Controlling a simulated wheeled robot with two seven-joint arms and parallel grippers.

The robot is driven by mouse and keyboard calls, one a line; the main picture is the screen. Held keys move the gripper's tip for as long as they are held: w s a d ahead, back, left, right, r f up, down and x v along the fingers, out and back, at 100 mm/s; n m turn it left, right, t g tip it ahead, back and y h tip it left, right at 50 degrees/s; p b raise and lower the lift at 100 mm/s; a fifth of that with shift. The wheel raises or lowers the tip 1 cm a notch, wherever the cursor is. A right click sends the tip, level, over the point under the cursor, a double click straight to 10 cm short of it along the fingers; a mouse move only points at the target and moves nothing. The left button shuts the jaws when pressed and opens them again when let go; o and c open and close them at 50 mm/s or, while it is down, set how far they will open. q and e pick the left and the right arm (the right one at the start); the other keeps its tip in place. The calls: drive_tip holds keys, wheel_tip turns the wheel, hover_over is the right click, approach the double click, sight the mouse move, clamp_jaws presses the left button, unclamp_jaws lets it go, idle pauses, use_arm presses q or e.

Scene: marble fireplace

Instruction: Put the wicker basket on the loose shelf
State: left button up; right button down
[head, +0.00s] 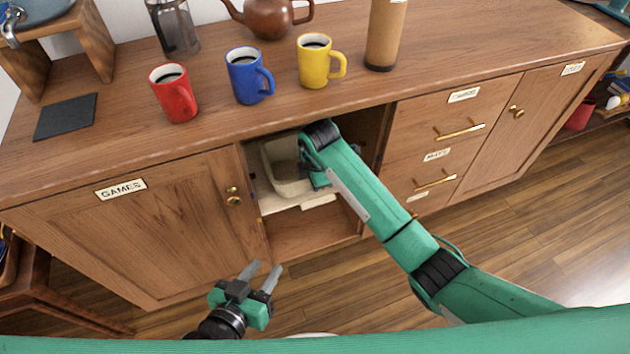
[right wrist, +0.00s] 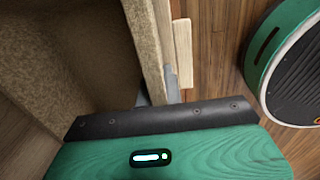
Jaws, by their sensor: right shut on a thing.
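The beige wicker basket (head: 289,188) is inside the open middle compartment of the cabinet, at its left side. The pale loose shelf (head: 318,201) shows below and in front of it. I cannot tell whether the basket rests fully on it. My right arm reaches into the compartment, and its gripper is shut on the basket's wall; its fingers are mostly hidden in the head view. In the right wrist view the basket's wall (right wrist: 143,40) runs up to the grey finger of my right gripper (right wrist: 168,85). My left gripper (head: 263,270) is open and empty, low in front of the cabinet.
Red (head: 174,95), blue (head: 247,78) and yellow (head: 316,62) mugs stand on the cabinet top above the compartment. The GAMES door (head: 140,225) is at the left; drawers with brass handles (head: 460,131) are at the right. Wooden floor is clear in front.

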drive_tip(key=shift+f, duration=0.1)
drive_tip(key=c, duration=1.5)
unclamp_jaws()
drive_tip(key=shift+r+p, duration=1.2)
drive_tip(key=shift+r, duration=0.05)
